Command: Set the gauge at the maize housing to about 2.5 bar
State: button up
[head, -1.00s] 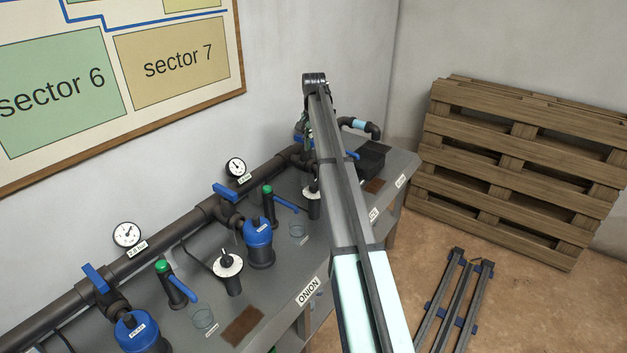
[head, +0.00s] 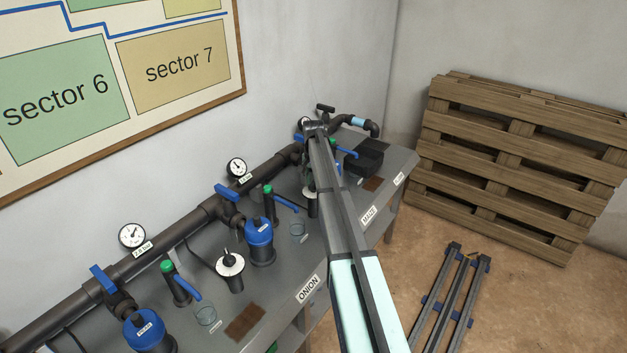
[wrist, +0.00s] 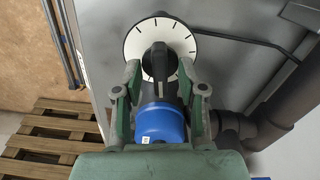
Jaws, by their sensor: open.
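In the wrist view, my gripper (wrist: 160,76) is open, its two green-grey fingers on either side of a black knob (wrist: 158,60). The knob stands on a white round dial (wrist: 138,40) with black tick marks. Contact between fingers and knob cannot be told. A blue-topped housing (wrist: 162,125) shows between the fingers, nearer the palm. In the head view, my arm reaches over the bench station with the maize label (head: 369,214) and hides most of it, with the gripper. A gauge (head: 303,123) on the pipe there is partly hidden; its reading is not legible.
The onion station has a blue housing (head: 258,232), a white dial (head: 230,265) and a gauge (head: 237,167). A dark pipe (head: 180,232) with blue valve handles runs along the wall. A black box (head: 364,162) sits beyond my arm. Pallets (head: 515,165) lean at the right.

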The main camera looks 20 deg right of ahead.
jog(key=shift+f, duration=0.1)
grip_shut()
jog(key=shift+f+n+b, duration=0.15)
jog(key=shift+n+b, duration=0.25)
jog(key=shift+b, duration=0.1)
jog(key=shift+n, duration=0.6)
jog(key=shift+r, duration=0.2)
